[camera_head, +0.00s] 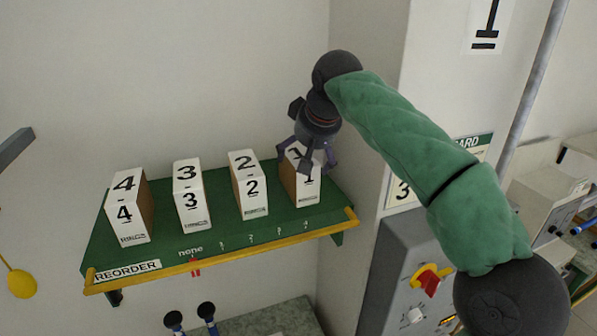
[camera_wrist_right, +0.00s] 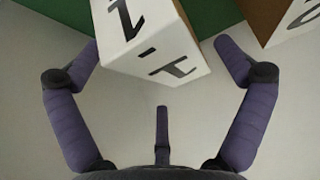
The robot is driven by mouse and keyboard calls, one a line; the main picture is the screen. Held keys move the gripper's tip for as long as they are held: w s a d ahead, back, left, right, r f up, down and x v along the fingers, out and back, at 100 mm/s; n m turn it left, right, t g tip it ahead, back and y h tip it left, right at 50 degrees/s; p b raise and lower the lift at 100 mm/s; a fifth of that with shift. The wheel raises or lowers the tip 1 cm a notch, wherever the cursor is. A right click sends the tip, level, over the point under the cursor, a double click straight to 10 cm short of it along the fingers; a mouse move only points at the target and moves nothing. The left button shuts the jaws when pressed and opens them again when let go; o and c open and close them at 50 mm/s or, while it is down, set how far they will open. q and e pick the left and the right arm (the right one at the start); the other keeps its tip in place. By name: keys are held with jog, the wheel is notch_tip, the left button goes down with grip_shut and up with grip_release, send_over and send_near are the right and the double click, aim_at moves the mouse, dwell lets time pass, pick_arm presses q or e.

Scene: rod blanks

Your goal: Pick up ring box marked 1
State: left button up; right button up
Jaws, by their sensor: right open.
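The ring box marked 1 (camera_head: 307,186) stands upright at the right end of the green shelf, white on its marked faces and brown on its side. My right gripper (camera_head: 308,160) is directly above it, pointing down, with its fingers open around the top of the box. In the right wrist view the box (camera_wrist_right: 152,38) lies between the spread purple fingers (camera_wrist_right: 163,95), nearer the upper part of the picture. I cannot tell whether any finger touches it. The gripper hides part of its top in the head view. My left gripper is not in view.
Boxes marked 2 (camera_head: 249,184), 3 (camera_head: 190,197) and 4 (camera_head: 129,207) stand to the left on the green shelf (camera_head: 222,224). A yellow rail (camera_head: 230,252) runs along its front edge. A wall is behind, and a grey cabinet (camera_head: 400,270) is to the right.

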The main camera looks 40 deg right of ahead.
jog(key=x, duration=0.3)
jog(key=shift+w+r, duration=0.15)
jog(key=shift+w, duration=0.05)
jog(key=shift+s, duration=0.2)
jog(key=shift+c, duration=1.4)
jog(key=c, duration=1)
